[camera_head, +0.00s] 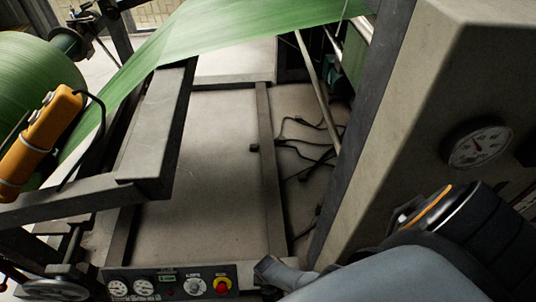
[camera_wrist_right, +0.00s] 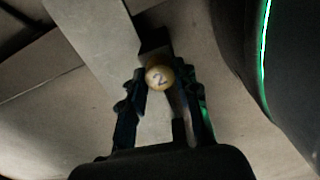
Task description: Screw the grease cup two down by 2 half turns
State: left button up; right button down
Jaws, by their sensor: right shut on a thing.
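The grease cup two (camera_wrist_right: 159,77) is a small round brass-coloured cap marked "2". In the right wrist view it sits between the fingers of my right gripper (camera_wrist_right: 160,88), at their tips. The gripper is shut on it. A grey metal bar or post lies behind the cup. In the head view my right arm reaches in from the lower right, and its gripper and the cup are hidden there. My left gripper does not show in either view.
A grey machine housing with a pressure gauge (camera_head: 478,146) stands at the right. A control panel (camera_head: 172,281) with dials and a red button is at the bottom. Green sack web (camera_head: 225,35) runs overhead from a roll (camera_head: 36,84). Loose cables (camera_head: 310,150) lie on the floor.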

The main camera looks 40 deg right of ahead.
jog(key=shift+m, duration=1)
jog(key=m, duration=0.3)
jog(key=shift+m, duration=0.4)
jog(key=m, duration=1.2)
jog(key=shift+m, duration=1.2)
jog(key=m, duration=0.3)
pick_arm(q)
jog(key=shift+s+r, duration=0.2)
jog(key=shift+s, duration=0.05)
pick_arm(e)
jog(key=shift+m, duration=1)
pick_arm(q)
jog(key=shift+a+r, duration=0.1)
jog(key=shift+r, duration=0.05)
